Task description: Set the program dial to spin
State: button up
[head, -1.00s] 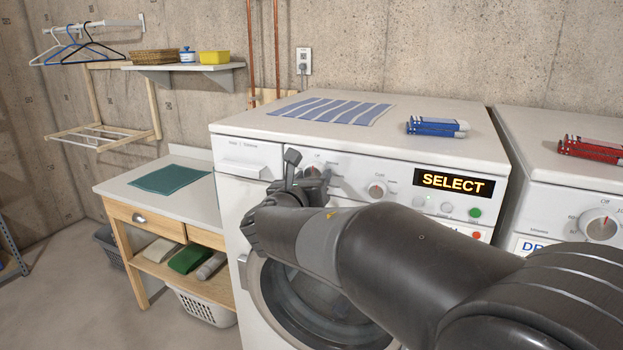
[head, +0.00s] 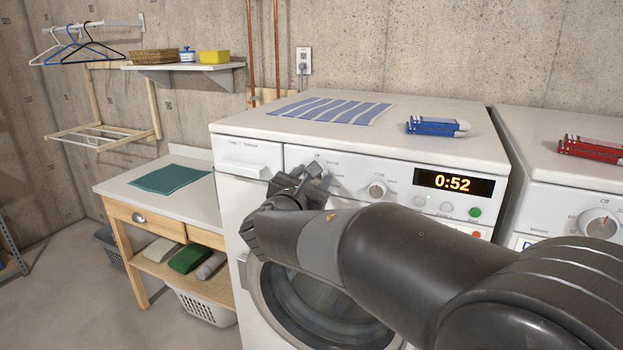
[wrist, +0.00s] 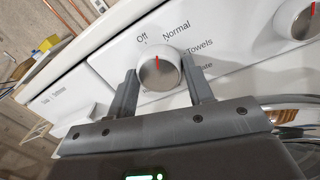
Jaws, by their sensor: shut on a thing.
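The program dial (wrist: 158,70) is a round silver knob with a red pointer mark, on the white washer's front panel (head: 405,182). In the wrist view its mark points up, between the words "Off" and "Normal"; "Towels" and a partly hidden word follow on the right. I cannot read a spin label. My gripper (wrist: 160,84) has one finger on each side of the dial and is shut on it. In the head view my gripper (head: 302,182) covers most of the dial. The washer display (head: 454,183) reads 0:52.
A second knob (head: 377,190), small buttons and a green button (head: 474,212) lie right of the dial. A dryer (head: 570,185) stands on the right, a wooden table (head: 150,205) on the left.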

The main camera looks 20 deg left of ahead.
jog(key=n+h, duration=0.1)
jog(key=n, duration=1.2)
jog(key=n+g, duration=0.1)
jog(key=n, duration=1.3)
jog(key=shift+a+h, duration=0.2)
jog(key=shift+h, duration=0.2)
dwell(1.1)
dwell(0.5)
jog(key=o, duration=1)
jog(key=shift+r, duration=0.1)
jog(key=shift+c, duration=0.2)
